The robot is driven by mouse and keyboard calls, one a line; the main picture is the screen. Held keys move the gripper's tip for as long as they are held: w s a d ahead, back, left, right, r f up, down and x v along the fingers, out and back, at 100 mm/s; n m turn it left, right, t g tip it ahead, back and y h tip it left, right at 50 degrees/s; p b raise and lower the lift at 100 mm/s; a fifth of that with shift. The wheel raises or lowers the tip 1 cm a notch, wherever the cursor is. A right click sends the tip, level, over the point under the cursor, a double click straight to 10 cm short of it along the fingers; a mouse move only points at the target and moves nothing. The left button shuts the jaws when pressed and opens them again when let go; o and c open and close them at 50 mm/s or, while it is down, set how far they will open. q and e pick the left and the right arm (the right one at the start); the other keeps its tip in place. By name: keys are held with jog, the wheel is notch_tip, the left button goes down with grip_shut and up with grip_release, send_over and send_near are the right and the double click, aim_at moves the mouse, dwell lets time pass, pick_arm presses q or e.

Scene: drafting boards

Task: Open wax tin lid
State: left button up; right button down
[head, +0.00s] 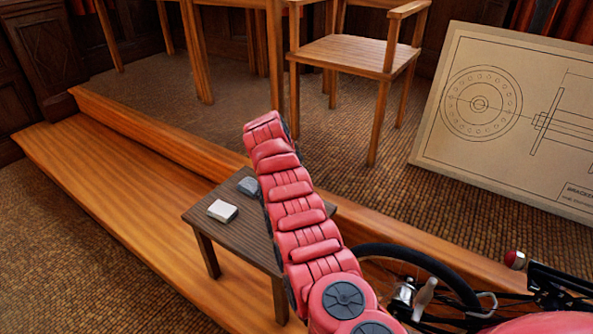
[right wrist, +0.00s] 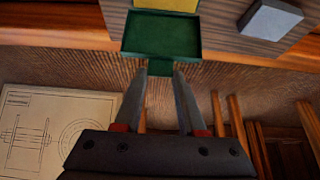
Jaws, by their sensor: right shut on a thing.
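The wax tin's green lid (right wrist: 160,38) shows in the right wrist view, swung open with its hollow inner side in sight. A yellow surface, apparently the wax (right wrist: 168,5), shows beyond it at the top edge, where the tin is cut off. My right gripper (right wrist: 161,72) has its two fingertips around the green tab on the lid's near edge and is shut on it. In the head view my red right arm hides the tin and the gripper. My left gripper is in neither view.
A chair (head: 350,55) and a large drawing board (head: 500,115) stand behind.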

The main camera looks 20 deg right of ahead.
jog(key=shift+w+d+r, duration=0.15)
jog(key=shift+w+d, duration=0.1)
dwell(0.3)
jog(key=shift+c, duration=2.4)
grip_release()
jog(key=shift+a, duration=0.1)
jog(key=p+v, duration=0.2)
jog(key=v, duration=1.5)
jog(key=shift+s, duration=0.2)
